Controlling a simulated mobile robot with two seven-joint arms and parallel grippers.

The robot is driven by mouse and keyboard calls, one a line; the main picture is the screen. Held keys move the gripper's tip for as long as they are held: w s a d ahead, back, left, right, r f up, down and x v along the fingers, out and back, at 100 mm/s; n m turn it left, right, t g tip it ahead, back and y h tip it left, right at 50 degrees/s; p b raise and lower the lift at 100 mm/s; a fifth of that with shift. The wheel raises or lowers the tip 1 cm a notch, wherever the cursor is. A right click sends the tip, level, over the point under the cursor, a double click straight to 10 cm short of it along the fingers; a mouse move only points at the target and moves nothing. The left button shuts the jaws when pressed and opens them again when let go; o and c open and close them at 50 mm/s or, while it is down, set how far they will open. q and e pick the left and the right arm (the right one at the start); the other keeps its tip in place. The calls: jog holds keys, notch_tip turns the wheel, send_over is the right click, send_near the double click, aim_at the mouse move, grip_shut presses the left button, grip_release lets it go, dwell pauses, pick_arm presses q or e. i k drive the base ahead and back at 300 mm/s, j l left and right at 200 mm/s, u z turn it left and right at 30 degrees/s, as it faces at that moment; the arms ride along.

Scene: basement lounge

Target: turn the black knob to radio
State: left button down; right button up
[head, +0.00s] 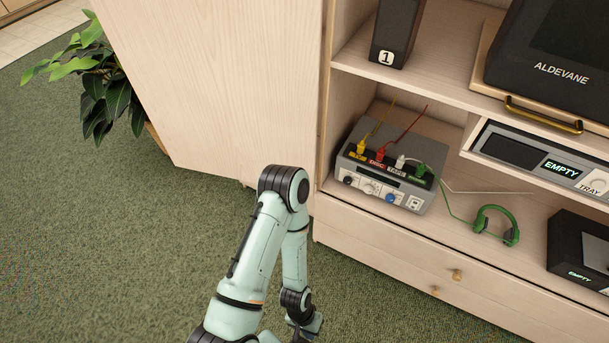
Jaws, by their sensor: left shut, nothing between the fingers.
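A grey box (376,166) with knobs on its sloping front stands on the cabinet's lower shelf. A small black knob (348,180) sits at the left end of its front; its pointer is too small to read. A pale dial (371,187) and a blue knob (390,197) are to its right. My left arm rises from the bottom, bends and comes back down. My left gripper (312,326) is low at the bottom edge, only partly visible, shut and empty, well below and apart from the box. My right gripper is not in view.
Yellow, red, white and green plugs (420,170) stand in the box's top. Green headphones (496,225) lie right of it. A black box (580,245) stands further right. A tray unit (540,160) is above. Drawers (440,268) lie below. Carpet (110,240) is clear at left.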

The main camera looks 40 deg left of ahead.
aim_at(348, 180)
jog(key=u, duration=1.05)
jog(key=i+j+u, duration=0.5)
jog(key=j, duration=0.25)
jog(key=i, duration=0.1)
